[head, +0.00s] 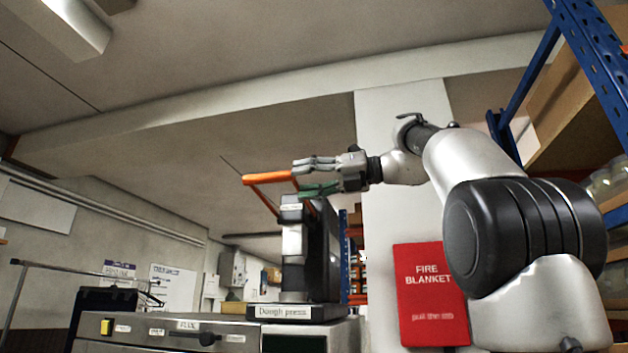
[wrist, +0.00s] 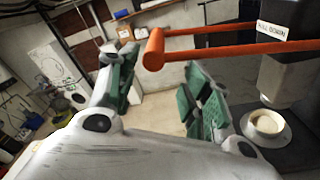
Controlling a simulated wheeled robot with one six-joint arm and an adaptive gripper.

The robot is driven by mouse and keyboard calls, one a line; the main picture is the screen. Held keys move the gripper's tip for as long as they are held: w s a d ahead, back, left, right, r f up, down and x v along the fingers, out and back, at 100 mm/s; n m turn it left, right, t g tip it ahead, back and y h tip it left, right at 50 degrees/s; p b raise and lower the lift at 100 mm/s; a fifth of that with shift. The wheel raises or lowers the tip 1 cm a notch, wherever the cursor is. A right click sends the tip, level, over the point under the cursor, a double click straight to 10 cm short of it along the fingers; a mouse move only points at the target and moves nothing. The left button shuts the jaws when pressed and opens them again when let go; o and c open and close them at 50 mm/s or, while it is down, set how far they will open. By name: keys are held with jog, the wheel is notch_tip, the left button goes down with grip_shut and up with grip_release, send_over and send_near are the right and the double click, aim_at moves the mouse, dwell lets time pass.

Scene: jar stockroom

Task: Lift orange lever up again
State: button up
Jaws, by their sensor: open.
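The orange lever (head: 270,178) is raised on top of the dough press (head: 295,245), its crossbar at the upper end of a sloping arm. In the wrist view the lever (wrist: 220,42) runs in from the right, its rounded bar end between and slightly above my fingertips in the picture. My gripper (head: 303,178) is open and empty, just right of the lever's crossbar. Its green-padded fingers also show in the wrist view (wrist: 160,78). I cannot tell whether a finger touches the lever.
A white cup (wrist: 266,124) on a saucer stands under the press head. The press stands on a grey cabinet (head: 215,330). A red fire blanket box (head: 430,295) hangs on the pillar. Blue shelving (head: 590,60) rises at the right.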

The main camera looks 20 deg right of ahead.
jog(key=s+d, duration=0.2)
jog(key=s, duration=0.1)
jog(key=shift+w+a, duration=0.1)
jog(key=shift+w, duration=0.05)
dwell(0.4)
